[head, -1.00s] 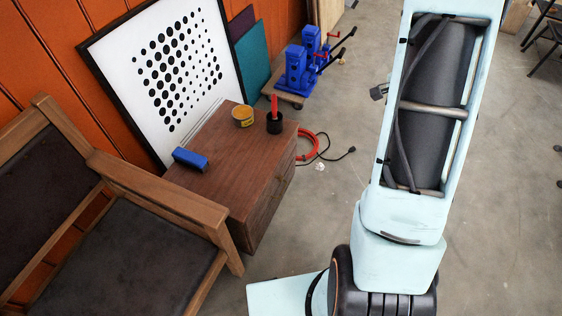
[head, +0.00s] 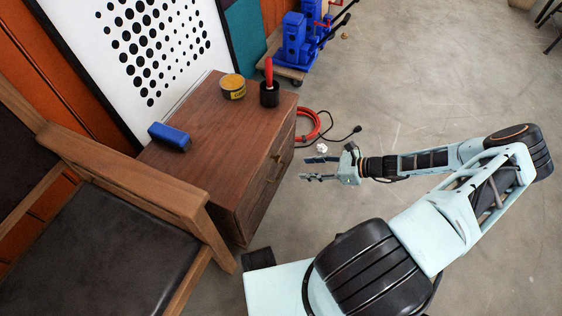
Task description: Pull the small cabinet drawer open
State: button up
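The small wooden cabinet (head: 205,130) stands left of the middle in the head view. Its drawer front (head: 262,185) faces right and is seen at a steep angle; the drawer looks shut. A small dark handle (head: 278,157) shows on that front. My gripper (head: 304,168) is to the right of the drawer front, with its two fingers pointing left at it. The fingers are apart with nothing between them. A gap of bare floor shows between the fingertips and the cabinet.
On the cabinet top stand a blue block (head: 170,136), a yellow tin (head: 233,87) and a black cup (head: 269,95) with a red stick. A wooden armchair (head: 110,210) crowds the cabinet's near left. A red cable (head: 310,127) lies on the floor behind my gripper. Blue presses (head: 296,40) stand farther back.

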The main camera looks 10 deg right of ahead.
aim_at(280, 159)
jog(key=shift+m+t, duration=0.5)
jog(key=shift+t, duration=0.2)
jog(key=b+x, duration=0.1)
jog(key=x, duration=0.3)
jog(key=w+b+x, duration=0.1)
jog(key=x, duration=0.3)
jog(key=d+b+x, duration=0.1)
jog(key=x, duration=0.3)
jog(key=shift+w+r, duration=0.35)
jog(key=shift+r, duration=0.05)
grip_shut()
